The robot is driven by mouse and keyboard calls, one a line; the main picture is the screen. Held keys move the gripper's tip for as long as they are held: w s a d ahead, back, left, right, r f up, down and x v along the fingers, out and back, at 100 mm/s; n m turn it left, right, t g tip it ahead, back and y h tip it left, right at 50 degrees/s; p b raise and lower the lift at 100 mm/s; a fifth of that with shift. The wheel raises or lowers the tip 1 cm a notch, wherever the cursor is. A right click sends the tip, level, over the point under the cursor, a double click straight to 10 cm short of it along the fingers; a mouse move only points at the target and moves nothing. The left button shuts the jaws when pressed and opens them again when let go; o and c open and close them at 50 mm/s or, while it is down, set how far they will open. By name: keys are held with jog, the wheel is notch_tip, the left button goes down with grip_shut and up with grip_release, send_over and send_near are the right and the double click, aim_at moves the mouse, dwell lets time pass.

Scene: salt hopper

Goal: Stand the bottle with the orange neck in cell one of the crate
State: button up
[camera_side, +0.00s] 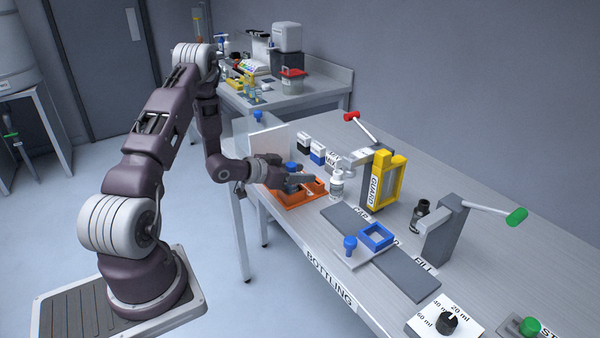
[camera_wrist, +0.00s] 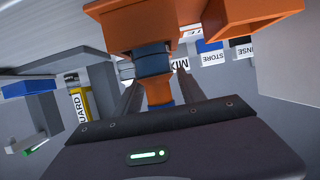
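The orange crate (camera_side: 318,188) stands at the far left end of the bench. It fills the top of the wrist view (camera_wrist: 150,20), which looks upside down. My gripper (camera_side: 297,181) is low over the crate. In the wrist view its two dark fingers (camera_wrist: 158,92) are on either side of the bottle's orange neck (camera_wrist: 158,100), with a dark blue body (camera_wrist: 152,62) beyond it toward the crate. A blue top (camera_side: 291,167) shows above my gripper in the side view. Finger contact is unclear. The bottle's base and its cell are hidden.
Beside the crate stands a white bottle (camera_side: 337,187), with the yellow guard (camera_side: 388,180) to its right. A grey belt (camera_side: 390,265) with a blue frame (camera_side: 376,237) runs along the bench. A red-handled lever (camera_side: 352,117) and a green-handled lever (camera_side: 515,216) stick out.

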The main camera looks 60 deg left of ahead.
jog(key=shift+s+r, duration=0.1)
jog(key=shift+r, duration=0.1)
jog(key=v, duration=1.1)
jog(key=w+d+r+m+g+y, duration=0.2)
jog(key=w+r+g+y, duration=0.1)
jog(key=r, duration=0.4)
jog(key=s+d+r+n+g+y, duration=0.1)
jog(key=s+d+r+n+g, duration=0.15)
jog(key=d+r, duration=0.5)
jog(key=s+d+r+g+h, duration=0.1)
jog(key=s+d+h, duration=0.1)
jog(key=s+d, duration=0.6)
jog(key=s+d+r+g+h, duration=0.1)
jog(key=s+d+r+h, duration=0.1)
jog(key=s+d, duration=0.6)
jog(key=s, duration=0.2)
jog(key=shift+s+d+r, duration=0.35)
jog(key=shift+s, duration=0.05)
